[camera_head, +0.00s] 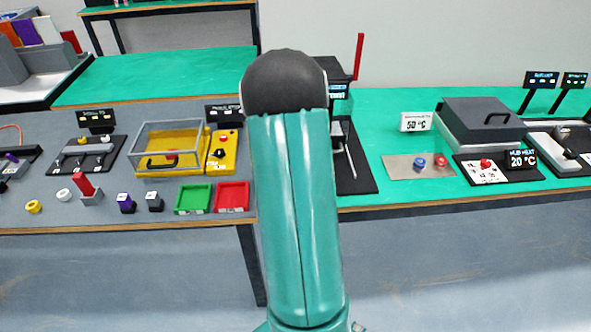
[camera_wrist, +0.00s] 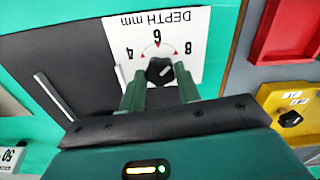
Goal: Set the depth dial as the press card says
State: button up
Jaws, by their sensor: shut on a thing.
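The depth dial is a small black knob (camera_wrist: 160,71) on a white plate (camera_wrist: 185,25) marked DEPTH mm, with 4, 6 and 8, seen upside down in the wrist view. A pale mark on the knob points toward the upper right, roughly on the 8 side; its exact setting is hard to read. My gripper (camera_wrist: 160,90) is shut on the knob, one green finger at each side. In the head view my arm hides the gripper, the dial and much of the black press (camera_head: 340,70). I see no readable press card.
A red lever (camera_head: 358,56) stands up from the press. A yellow box with a knob (camera_wrist: 290,118) and a red tray (camera_wrist: 290,30) lie to the right in the wrist view.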

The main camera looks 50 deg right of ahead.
jog(key=shift+w+m, duration=0.1)
jog(key=shift+m, duration=1.4)
jog(key=o, duration=1)
jog(key=shift+c, duration=0.2)
notch_tip(320, 180, up, 14)
